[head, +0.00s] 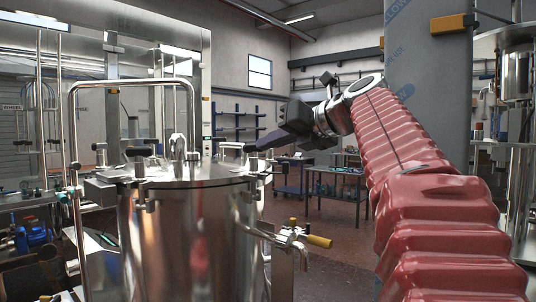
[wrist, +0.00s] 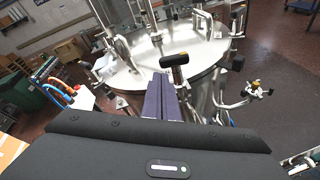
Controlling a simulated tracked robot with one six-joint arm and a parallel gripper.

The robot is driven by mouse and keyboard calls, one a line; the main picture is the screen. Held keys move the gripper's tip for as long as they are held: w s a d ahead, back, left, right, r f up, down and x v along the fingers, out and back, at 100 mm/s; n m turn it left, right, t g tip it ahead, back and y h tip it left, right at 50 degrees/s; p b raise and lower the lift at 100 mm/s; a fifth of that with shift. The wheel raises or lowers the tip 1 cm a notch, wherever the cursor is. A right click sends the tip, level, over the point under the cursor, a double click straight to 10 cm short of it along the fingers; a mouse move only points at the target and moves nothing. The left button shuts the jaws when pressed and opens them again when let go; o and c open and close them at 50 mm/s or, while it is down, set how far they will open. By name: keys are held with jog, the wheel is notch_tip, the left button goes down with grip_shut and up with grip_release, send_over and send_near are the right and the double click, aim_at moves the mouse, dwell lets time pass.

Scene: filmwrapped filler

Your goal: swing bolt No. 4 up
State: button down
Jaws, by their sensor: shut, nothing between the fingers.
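A steel vessel (head: 190,235) with a flat round lid (head: 185,177) stands in front of me. Several swing bolts sit around its rim; one with a black cross handle (head: 140,152) stands upright at the front left. My gripper (head: 248,148) is shut and empty, reaching in from the right at the lid's right edge. In the wrist view the shut fingers (wrist: 163,77) point at the rim, just beside a swing bolt with a black handle (wrist: 174,60). Whether they touch it I cannot tell. I can read no bolt numbers, so which is No. 4 is unclear.
A bent steel pipe (head: 130,83) arches over the vessel. A valve with a yellow handle (head: 318,241) sticks out at its right side. A grey column (head: 428,75) stands at the right behind my arm. Work tables (head: 340,185) stand farther back, with open floor before them.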

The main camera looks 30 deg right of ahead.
notch_tip(320, 180, up, 6)
jog(key=s, duration=0.1)
jog(key=shift+s, duration=0.25)
jog(key=shift+a, duration=0.1)
dwell(0.6)
